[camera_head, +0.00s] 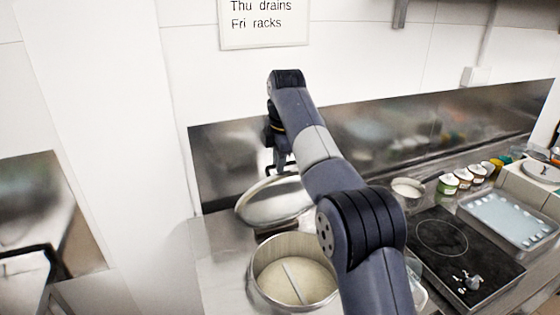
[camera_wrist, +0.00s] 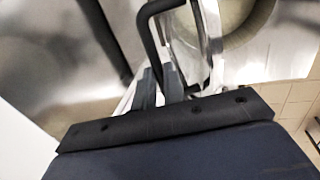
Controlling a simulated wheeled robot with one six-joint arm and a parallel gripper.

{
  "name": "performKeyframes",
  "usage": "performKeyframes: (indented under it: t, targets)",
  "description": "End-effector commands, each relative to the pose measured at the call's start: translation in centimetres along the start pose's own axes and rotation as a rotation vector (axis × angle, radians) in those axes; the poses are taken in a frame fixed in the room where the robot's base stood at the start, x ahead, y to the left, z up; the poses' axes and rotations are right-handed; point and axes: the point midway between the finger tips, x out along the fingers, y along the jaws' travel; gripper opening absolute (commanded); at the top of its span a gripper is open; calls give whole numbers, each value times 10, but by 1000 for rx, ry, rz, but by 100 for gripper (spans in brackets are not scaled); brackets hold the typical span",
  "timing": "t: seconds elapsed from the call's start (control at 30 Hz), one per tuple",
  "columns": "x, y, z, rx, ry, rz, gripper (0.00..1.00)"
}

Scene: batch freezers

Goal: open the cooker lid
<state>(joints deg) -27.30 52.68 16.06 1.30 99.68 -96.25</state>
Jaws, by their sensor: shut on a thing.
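The cooker (camera_head: 256,283) is a round steel pot on the steel counter, open at the top, with pale contents and a thin stick-like thing inside. Its round metal lid (camera_head: 270,208) is off the opening, tilted behind the pot's far rim. My gripper (camera_head: 282,168) is above the lid's upper edge. In the wrist view my gripper (camera_wrist: 158,88) is shut on the lid's black bar handle (camera_wrist: 149,28). The lid (camera_wrist: 185,35) shows beside the handle, and the pot's rim (camera_wrist: 262,15) lies beyond. My arm hides the pot's right side in the head view.
A steel backsplash (camera_head: 225,160) stands close behind the lid. To the right are a black hob (camera_head: 440,240), a bowl (camera_head: 408,190), several small tubs (camera_head: 448,185) and a tray (camera_head: 510,220). Bare counter (camera_head: 220,250) lies left of the pot. A sign (camera_head: 262,22) hangs above.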

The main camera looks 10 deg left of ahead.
Motion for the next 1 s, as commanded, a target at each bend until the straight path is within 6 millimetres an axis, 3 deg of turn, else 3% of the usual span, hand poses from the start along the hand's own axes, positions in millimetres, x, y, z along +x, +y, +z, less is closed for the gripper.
performKeyframes:
  t: [0.03,0.1,0.13,0.4,0.77,1.0]
  targets:
    - [11,-2,-1,-2,4,-18,0]
    - [11,-2,-1,-2,4,-18,0]
    - [11,-2,-1,-2,4,-18,11]
    - [7,-1,0,-1,2,-11,33]
    - [4,-3,0,0,1,-8,33]
    - [3,-16,0,1,1,-8,33]
